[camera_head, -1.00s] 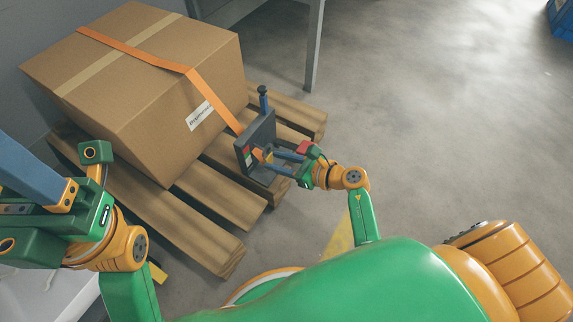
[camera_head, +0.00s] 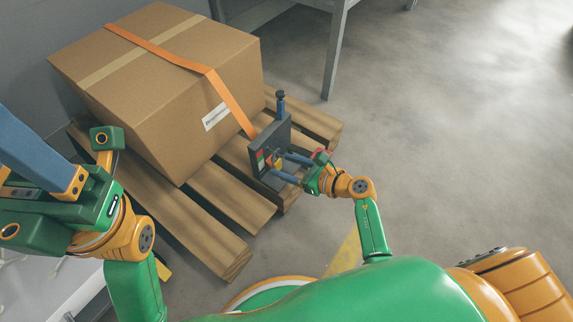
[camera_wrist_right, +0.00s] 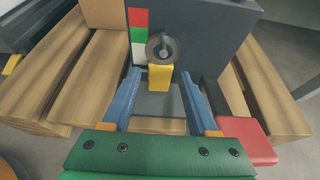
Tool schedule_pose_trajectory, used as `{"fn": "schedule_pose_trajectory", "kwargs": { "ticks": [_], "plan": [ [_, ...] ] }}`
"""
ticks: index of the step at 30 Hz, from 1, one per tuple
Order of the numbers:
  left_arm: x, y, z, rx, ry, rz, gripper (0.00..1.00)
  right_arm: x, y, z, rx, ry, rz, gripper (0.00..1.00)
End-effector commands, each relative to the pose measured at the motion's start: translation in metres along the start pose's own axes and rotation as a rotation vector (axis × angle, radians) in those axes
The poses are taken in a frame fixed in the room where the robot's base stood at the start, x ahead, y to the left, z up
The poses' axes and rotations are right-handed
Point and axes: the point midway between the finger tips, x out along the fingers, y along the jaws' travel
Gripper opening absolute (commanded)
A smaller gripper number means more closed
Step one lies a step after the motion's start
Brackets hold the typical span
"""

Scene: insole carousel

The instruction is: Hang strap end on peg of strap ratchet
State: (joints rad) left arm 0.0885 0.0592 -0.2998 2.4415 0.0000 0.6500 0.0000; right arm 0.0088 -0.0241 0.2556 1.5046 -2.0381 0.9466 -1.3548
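The strap ratchet (camera_head: 273,146) is a dark upright plate at the pallet's right edge, with red, green and white patches. Its round grey peg (camera_wrist_right: 161,47) faces the right wrist camera. The yellow-orange strap end (camera_wrist_right: 159,76) sits directly below the peg and touches or overlaps it in that view. I cannot tell whether it loops around the peg. My right gripper (camera_head: 285,163) is open in front of the plate, its blue fingers apart either side of and below the strap end, not touching it. My left gripper (camera_head: 38,155) is at the left, fingertips out of frame.
An orange strap (camera_head: 232,100) runs over the cardboard box (camera_head: 150,75) toward the plate. The box stands on a wooden pallet (camera_head: 195,222). A grey table leg (camera_head: 336,55) stands behind. The floor to the right is clear.

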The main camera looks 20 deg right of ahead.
Motion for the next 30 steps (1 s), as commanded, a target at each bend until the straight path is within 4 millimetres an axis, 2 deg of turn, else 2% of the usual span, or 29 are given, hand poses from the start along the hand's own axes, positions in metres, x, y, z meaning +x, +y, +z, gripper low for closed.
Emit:
{"fn": "schedule_pose_trajectory", "kwargs": {
  "ticks": [10,18,21,25,26,28,29,30],
  "plan": [
    [0.002,0.001,0.0,0.0,-0.002,0.006,0.5,-0.003,0.0,0.001,0.0,0.001,0.0,0.74],
    [-0.005,-0.005,0.009,-0.012,-0.112,-0.04,0.5,-0.057,0.0,0.003,-0.001,0.005,0.0,0.74],
    [-0.005,-0.004,0.011,-0.01,-0.133,-0.038,0.5,-0.069,0.0,0.001,0.0,0.003,-0.001,0.74],
    [-0.006,-0.004,0.012,-0.009,-0.143,-0.037,0.5,-0.072,0.0,0.001,0.003,-0.001,-0.002,0.74],
    [-0.006,-0.004,0.015,-0.009,-0.155,-0.037,0.5,-0.072,-0.001,0.004,0.012,-0.009,-0.008,0.74],
    [-0.005,-0.005,0.034,-0.006,-0.247,-0.04,0.5,-0.075,-0.007,0.024,0.09,-0.067,-0.052,0.74],
    [-0.006,-0.007,0.05,-0.004,-0.323,-0.042,0.5,-0.078,-0.013,0.04,0.159,-0.114,-0.087,0.74],
    [-0.013,-0.009,0.078,-0.002,-0.467,-0.047,0.5,-0.086,-0.024,0.066,0.295,-0.201,-0.15,0.74]
  ]
}}
